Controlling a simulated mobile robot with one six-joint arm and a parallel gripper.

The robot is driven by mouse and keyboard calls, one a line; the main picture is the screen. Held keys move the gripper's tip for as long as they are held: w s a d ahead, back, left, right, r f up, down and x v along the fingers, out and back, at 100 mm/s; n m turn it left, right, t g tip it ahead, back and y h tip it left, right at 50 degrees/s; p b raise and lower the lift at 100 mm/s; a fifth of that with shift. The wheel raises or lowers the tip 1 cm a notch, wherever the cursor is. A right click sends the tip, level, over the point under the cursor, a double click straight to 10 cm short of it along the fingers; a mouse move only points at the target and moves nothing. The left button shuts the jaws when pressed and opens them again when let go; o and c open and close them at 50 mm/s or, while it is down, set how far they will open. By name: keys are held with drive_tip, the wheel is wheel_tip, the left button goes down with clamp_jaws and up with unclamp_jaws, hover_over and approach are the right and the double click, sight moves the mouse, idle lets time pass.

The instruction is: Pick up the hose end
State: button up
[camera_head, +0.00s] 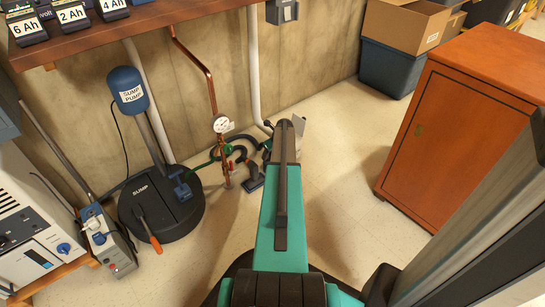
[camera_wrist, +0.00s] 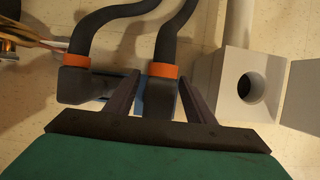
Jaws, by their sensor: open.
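In the wrist view, a dark hose with an orange collar ends in a black hose end (camera_wrist: 160,100), which lies between the fingers of my gripper (camera_wrist: 159,88). The fingers are open, one on each side, and I cannot tell whether either touches it. A second dark hose with an orange collar (camera_wrist: 76,61) ends in a black fitting left of the left finger. In the head view, dark hose (camera_head: 243,143) curls by the wall, left of my arm's far end. My fingers are hidden there behind my arm.
A grey block with a round hole (camera_wrist: 238,86) stands just right of the right finger. The sump lid (camera_head: 160,212) and a copper pipe with a gauge (camera_head: 221,125) are left of my arm. An orange cabinet (camera_head: 455,130) stands right, with clear floor between.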

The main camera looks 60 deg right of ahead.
drive_tip(key=shift+c, duration=0.4)
clamp_jaws()
drive_tip(key=shift+r, duration=0.15)
wheel_tip(320, 180, up, 10)
drive_tip(key=p, duration=0.4)
drive_tip(key=shift+p, duration=0.3)
idle(0.6)
drive_tip(key=shift+r+p, duration=0.35)
drive_tip(key=shift+r+p, duration=0.55)
drive_tip(key=shift+d, duration=0.1)
